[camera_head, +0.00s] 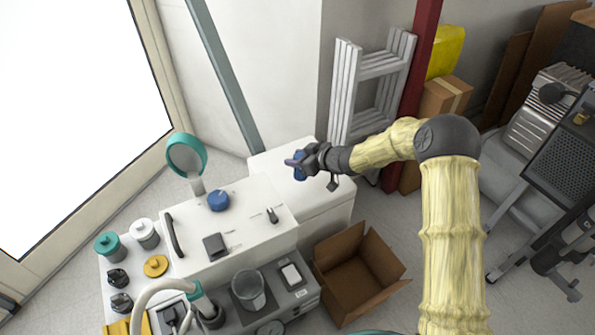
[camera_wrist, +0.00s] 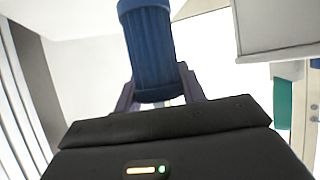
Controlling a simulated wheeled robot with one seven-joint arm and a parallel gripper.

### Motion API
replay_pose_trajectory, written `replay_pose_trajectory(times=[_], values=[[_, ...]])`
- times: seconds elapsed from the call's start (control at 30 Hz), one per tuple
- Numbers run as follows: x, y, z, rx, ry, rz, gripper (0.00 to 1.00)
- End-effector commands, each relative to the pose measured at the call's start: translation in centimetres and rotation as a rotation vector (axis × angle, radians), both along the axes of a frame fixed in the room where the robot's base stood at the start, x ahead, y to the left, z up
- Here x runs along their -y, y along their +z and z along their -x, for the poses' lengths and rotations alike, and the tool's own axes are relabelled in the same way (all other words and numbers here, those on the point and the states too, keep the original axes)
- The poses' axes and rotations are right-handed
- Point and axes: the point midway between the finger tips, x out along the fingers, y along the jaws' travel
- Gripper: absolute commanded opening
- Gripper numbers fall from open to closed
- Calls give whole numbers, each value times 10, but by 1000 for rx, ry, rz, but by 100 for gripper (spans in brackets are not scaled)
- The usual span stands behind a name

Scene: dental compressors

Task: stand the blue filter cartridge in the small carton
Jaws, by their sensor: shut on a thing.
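The blue filter cartridge (camera_wrist: 151,55) is a ribbed cylinder. My gripper (camera_wrist: 156,88) is shut on it, one finger on each side, in the wrist view. In the head view my gripper (camera_head: 299,163) holds the cartridge (camera_head: 300,170) over the white cabinet top at the back. Whether the cartridge touches that top cannot be told. The small carton (camera_head: 352,278) is an open brown cardboard box on the floor, right of the machine and in front of the white cabinet. Its flaps are spread and its visible inside looks empty. My gripper is apart from it, behind and to its left.
A white machine (camera_head: 245,222) with knobs and a blue cap (camera_head: 218,200) stands left of the carton. A grey unit with a clear cup (camera_head: 249,289) adjoins the carton's left side. A ladder (camera_head: 368,85), a red post (camera_head: 418,75) and a closed box (camera_head: 445,96) stand behind.

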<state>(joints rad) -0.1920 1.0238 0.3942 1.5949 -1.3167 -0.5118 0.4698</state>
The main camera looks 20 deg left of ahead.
Motion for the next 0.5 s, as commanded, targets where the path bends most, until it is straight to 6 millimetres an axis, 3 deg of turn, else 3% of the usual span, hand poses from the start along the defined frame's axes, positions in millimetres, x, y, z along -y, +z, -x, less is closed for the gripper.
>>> replay_pose_trajectory(times=[0.17, 0.5], values=[[0, -2, 0, 0, 0, 0, 17], [0, -50, 0, -1, 0, 0, 17]])
